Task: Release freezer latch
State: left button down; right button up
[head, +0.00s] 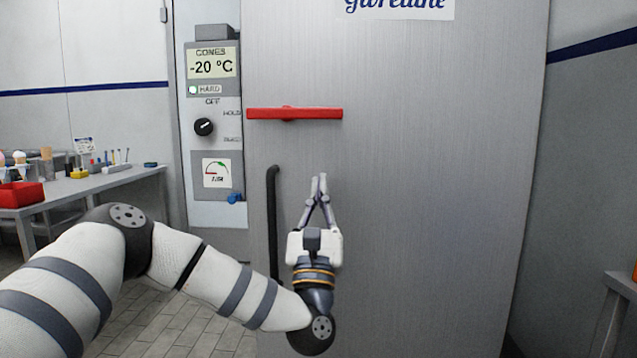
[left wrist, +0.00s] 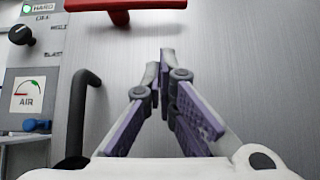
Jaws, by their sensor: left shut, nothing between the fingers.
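The freezer door (head: 430,150) is a large grey metal panel. Its red latch bar (head: 320,113) lies level across the left part of the door; its underside also shows at the top of the left wrist view (left wrist: 125,6). A black vertical door handle (head: 272,225) stands below the latch; it is at the left in the left wrist view (left wrist: 78,115). My left gripper (head: 319,178) points up, below the latch and right of the handle. Its fingertips (left wrist: 165,55) are together with nothing between them, apart from the latch. My right gripper is not in view.
A control panel with a -20 °C display (head: 212,64), a black knob (head: 204,127), an air gauge (head: 217,173) and a blue valve (head: 235,198) is left of the door. A workbench (head: 110,180) with a red bin (head: 20,194) stands far left. Another table edge (head: 622,284) is at right.

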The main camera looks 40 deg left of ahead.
aim_at(295, 113)
pick_arm(q)
jog(key=p+x, duration=0.1)
jog(key=x, duration=0.5)
jog(key=shift+d+r, duration=0.1)
jog(key=shift+r, duration=0.1)
notch_tip(295, 113, up, 4)
jog(key=shift+w+p, duration=0.15)
jog(key=shift+p, duration=0.6)
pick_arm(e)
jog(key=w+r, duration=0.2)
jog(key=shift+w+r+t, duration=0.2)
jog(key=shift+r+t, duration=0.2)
pick_arm(q)
jog(key=shift+f, duration=0.15)
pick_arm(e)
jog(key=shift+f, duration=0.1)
